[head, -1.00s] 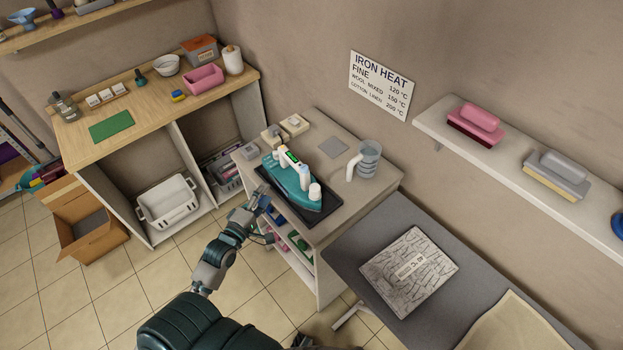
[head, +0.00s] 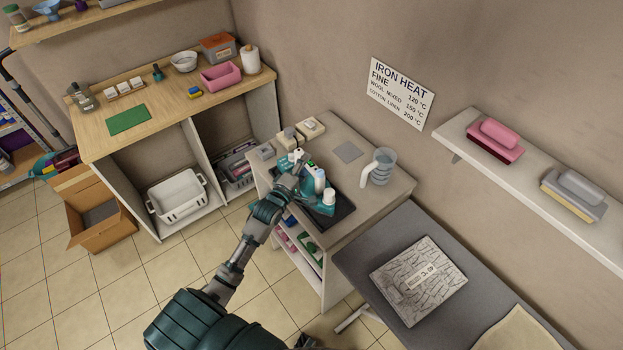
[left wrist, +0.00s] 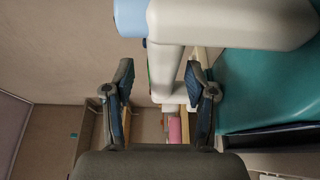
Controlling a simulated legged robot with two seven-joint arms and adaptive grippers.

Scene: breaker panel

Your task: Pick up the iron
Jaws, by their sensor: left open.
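The iron (head: 319,181) has a teal body and a white and light-blue top, and stands on a dark mat (head: 343,212) on the small cabinet. My left gripper (head: 291,182) is at the iron's left side and hides part of it. In the left wrist view, my left gripper (left wrist: 160,100) is open. The iron's white handle (left wrist: 230,25) spans the top right, with a white part reaching down between the fingers' lines. The teal body (left wrist: 265,90) lies right of the right finger. I cannot tell whether anything touches.
A clear jug (head: 379,168) stands right of the iron, with a grey square (head: 348,152) behind. Small light blocks (head: 311,128) sit at the cabinet's back left. A grey board (head: 370,245) with a patterned folded cloth (head: 419,280) is in front at right.

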